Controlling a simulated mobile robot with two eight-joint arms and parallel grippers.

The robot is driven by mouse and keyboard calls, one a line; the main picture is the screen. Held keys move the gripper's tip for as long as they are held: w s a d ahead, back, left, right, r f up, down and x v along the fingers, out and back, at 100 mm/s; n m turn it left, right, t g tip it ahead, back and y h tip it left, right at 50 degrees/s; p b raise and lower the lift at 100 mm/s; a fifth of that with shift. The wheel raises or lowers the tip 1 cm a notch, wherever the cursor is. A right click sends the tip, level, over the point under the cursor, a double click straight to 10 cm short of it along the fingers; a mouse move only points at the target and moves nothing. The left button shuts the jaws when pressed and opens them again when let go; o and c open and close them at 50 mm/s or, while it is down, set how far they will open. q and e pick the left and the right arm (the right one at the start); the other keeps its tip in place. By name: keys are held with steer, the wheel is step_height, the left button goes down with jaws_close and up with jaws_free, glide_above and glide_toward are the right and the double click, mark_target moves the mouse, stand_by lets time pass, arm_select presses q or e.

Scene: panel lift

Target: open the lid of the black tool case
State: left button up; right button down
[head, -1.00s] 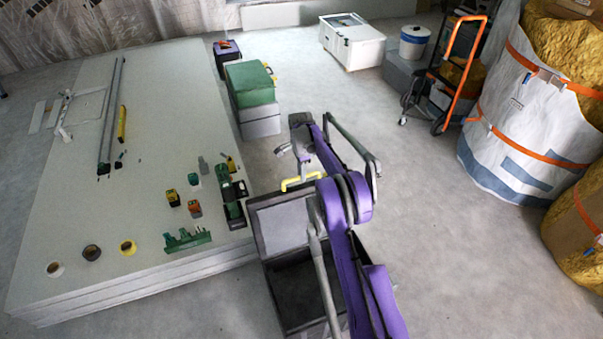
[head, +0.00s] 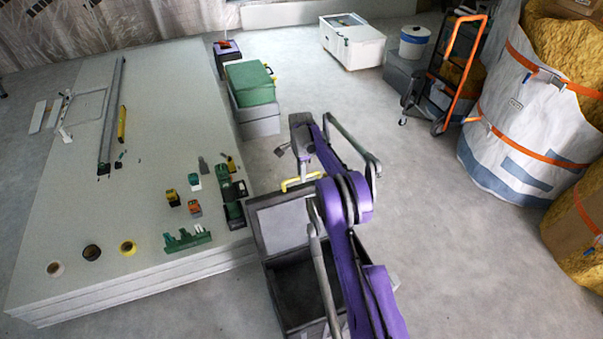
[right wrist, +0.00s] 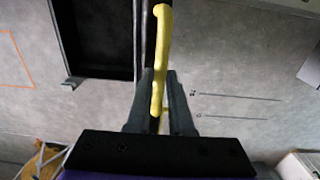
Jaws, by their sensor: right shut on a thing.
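The black tool case (head: 272,292) stands on the floor right of the panel stack. Its lid (head: 283,228) is raised, showing a grey inside face, and the dark interior is partly hidden by my right arm. A yellow handle (head: 300,183) is at the lid's upper edge. My right gripper (head: 304,170) is at this handle. In the right wrist view the gripper (right wrist: 162,78) is shut on the yellow handle (right wrist: 161,45), which runs between its fingers. My left gripper is not in view.
The panel stack (head: 85,225), with tape rolls and small tools on it, stands close left of the case. A green case (head: 250,83) on a grey box (head: 256,122) stands behind. An orange hand truck (head: 464,72) and large white bag (head: 525,120) stand right. The floor between is clear.

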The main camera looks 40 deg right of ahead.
stand_by(0.3)
steer(key=shift+s+a+b, duration=0.1)
steer(key=shift+s+b, duration=0.4)
steer(key=shift+b, duration=0.05)
steer(key=s+a+r+t+b, duration=0.1)
steer(key=s+a+t+b, duration=0.1)
steer(key=s, duration=0.4)
steer(key=shift+s+h+b, duration=0.2)
steer(key=shift+h+b, duration=0.1)
steer(key=shift+b, duration=0.2)
steer(key=c, duration=0.8)
jaws_free()
steer(key=shift+r, duration=0.15)
step_height(320, 180, up, 10)
steer(key=s, duration=0.2)
steer(key=shift+a+r+p, duration=0.25)
steer(key=shift+a+p, duration=0.1)
